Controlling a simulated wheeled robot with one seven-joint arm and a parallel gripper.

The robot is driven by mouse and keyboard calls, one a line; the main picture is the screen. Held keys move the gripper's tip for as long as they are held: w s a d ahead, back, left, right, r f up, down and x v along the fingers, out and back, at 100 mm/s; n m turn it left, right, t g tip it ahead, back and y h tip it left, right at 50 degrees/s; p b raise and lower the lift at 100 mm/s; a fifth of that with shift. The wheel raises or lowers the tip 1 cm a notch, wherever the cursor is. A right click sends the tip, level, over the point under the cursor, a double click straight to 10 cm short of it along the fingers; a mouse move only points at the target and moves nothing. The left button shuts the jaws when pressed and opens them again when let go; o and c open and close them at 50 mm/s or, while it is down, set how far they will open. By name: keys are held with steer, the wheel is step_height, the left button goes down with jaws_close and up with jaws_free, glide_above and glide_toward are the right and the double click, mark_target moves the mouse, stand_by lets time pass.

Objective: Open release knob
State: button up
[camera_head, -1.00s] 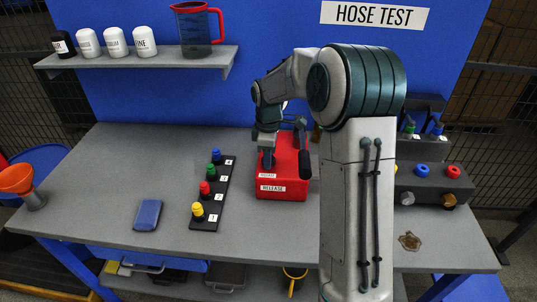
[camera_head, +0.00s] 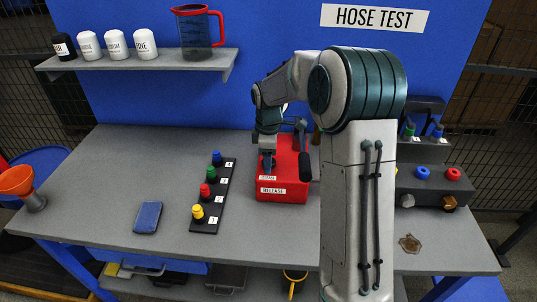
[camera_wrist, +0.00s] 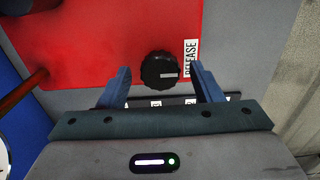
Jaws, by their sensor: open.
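The red release box (camera_head: 290,170) stands on the grey bench, with a white RELEASE label on its front; it also shows in the wrist view (camera_wrist: 110,40). The release knob (camera_wrist: 160,71) is round, black and ridged, with a pale mark on its face. It sits on the red box beside the RELEASE label (camera_wrist: 190,58). My gripper (camera_wrist: 160,69) is open, one finger on each side of the knob, with visible gaps to both. In the head view my gripper (camera_head: 267,163) is over the box's left part and hides the knob.
A black strip (camera_head: 212,195) with several coloured, numbered knobs lies left of the box. A dark lever (camera_head: 304,155) stands at the box's right. A blue pad (camera_head: 147,217) and an orange funnel (camera_head: 17,181) are further left. A dark fixture (camera_head: 428,187) stands to the right.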

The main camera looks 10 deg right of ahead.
step_height(320, 180, up, 14)
steer(key=shift+b, duration=0.45)
